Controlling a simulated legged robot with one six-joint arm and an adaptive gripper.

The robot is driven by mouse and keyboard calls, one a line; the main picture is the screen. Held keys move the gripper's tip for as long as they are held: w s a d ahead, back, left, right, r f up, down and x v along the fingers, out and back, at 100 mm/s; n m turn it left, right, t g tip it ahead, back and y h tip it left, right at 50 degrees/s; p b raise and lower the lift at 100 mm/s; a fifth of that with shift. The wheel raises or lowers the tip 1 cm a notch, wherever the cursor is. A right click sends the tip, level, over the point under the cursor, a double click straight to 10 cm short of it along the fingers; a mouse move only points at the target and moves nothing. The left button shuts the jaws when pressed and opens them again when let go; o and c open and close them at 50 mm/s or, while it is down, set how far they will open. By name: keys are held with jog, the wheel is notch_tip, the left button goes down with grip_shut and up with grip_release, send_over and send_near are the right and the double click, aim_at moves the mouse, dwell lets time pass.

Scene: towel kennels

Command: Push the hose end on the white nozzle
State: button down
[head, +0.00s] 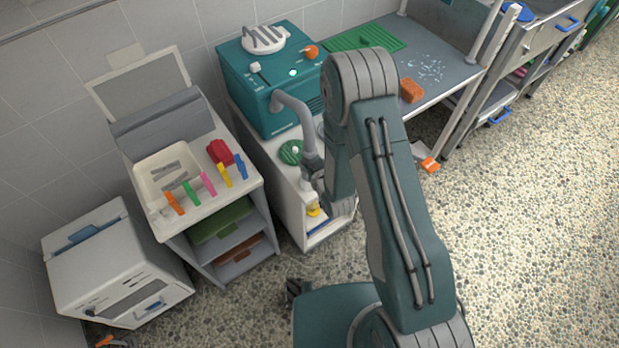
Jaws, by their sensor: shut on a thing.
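A thick grey hose (293,103) comes off the teal machine (243,86) and bends down to the right. Its lower end (311,160) is at my gripper (318,184), which is shut on it and mostly hidden behind my arm. A green disc (286,157) with a small white upright piece (295,150) sits on the white cabinet top, just left of the hose. This white piece looks like the nozzle, but it is too small to be sure. The hose end appears beside it, apart from it; the hose's opening cannot be made out.
A cart with a white tray (146,192) and several coloured clips stands left. A white box unit (110,262) is on the floor. A grey table (452,72) with a green mat (365,37) and an orange sponge (411,90) is behind right.

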jog(key=shift+f, duration=0.35)
dwell(0.7)
notch_tip(320, 180, up, 21)
dwell(1.9)
